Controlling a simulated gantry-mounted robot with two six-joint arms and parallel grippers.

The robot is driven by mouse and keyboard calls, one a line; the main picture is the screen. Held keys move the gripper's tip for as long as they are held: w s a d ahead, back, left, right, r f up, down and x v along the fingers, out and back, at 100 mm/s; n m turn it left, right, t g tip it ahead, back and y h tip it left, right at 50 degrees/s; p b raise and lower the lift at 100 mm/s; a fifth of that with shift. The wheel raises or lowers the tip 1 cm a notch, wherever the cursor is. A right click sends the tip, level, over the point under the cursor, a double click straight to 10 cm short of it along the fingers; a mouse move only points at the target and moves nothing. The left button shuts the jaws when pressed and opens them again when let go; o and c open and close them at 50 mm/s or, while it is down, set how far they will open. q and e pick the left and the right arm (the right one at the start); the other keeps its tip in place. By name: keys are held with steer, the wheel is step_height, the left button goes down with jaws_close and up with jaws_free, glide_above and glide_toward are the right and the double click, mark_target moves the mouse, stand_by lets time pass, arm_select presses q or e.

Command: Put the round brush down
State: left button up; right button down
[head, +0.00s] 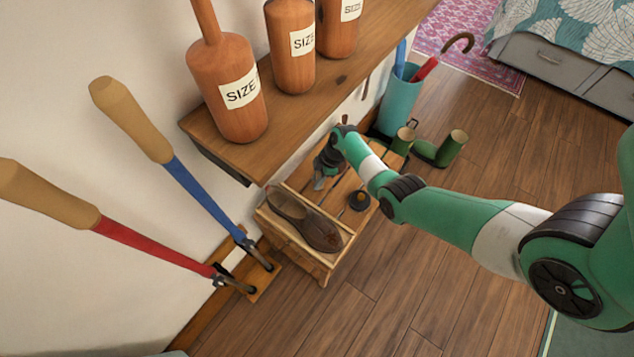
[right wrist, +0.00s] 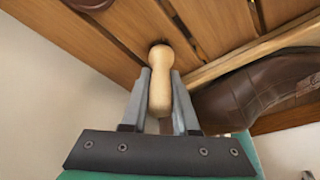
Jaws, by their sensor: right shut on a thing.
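My right gripper (head: 320,180) is low over the far part of a slatted wooden bench (head: 338,213), close to the wall. In the right wrist view the gripper (right wrist: 160,122) is shut on a pale wooden handle (right wrist: 160,80), which I take for the round brush. The handle's far end meets or nearly meets the bench slats; I cannot tell whether it touches. The bristles do not show. The brush cannot be made out in the head view. My left gripper is not in view.
A brown shoe (head: 303,218) lies in the bench's near section, beside a wooden divider (right wrist: 250,55). A dark round tin (head: 359,200) sits on the slats. A shelf (head: 300,105) with large wooden clubs overhangs the wall side. Green boots (head: 440,150) stand beyond.

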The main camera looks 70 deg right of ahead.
steer(key=shift+w+f, duration=0.1)
steer(key=c, duration=0.7)
jaws_free()
steer(key=p+v, duration=0.8)
steer(key=v, duration=0.4)
steer(key=shift+r, duration=0.2)
